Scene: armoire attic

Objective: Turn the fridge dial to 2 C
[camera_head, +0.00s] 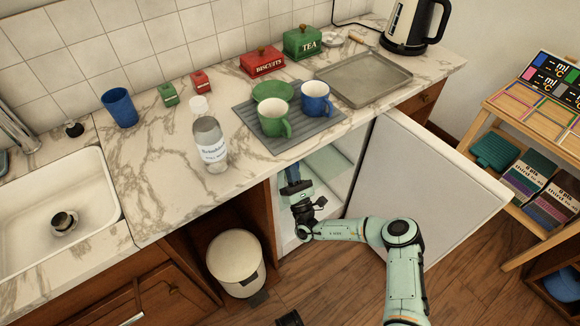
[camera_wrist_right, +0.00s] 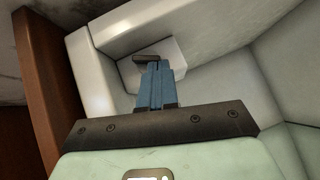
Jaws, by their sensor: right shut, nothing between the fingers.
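The small fridge under the counter stands open, its white door (camera_head: 425,175) swung out to the right. My right gripper (camera_head: 291,172) reaches into the fridge opening, and the counter edge hides what lies beyond its fingers. In the right wrist view its blue fingers (camera_wrist_right: 153,70) are together and empty. Their tips are at or just in front of a small dark bar (camera_wrist_right: 145,58), apparently the dial, on a pale housing (camera_wrist_right: 177,54) inside the fridge. The fingers cover part of the bar; I cannot tell whether they touch it. No temperature marks are readable. My left gripper is not in view.
A white bin (camera_head: 236,262) stands on the floor left of the fridge. The marble counter (camera_head: 165,160) above holds a bottle (camera_head: 209,145), a drying mat (camera_head: 315,128) with cups, and a metal tray (camera_head: 365,77). A wooden shelf (camera_head: 520,118) stands at right.

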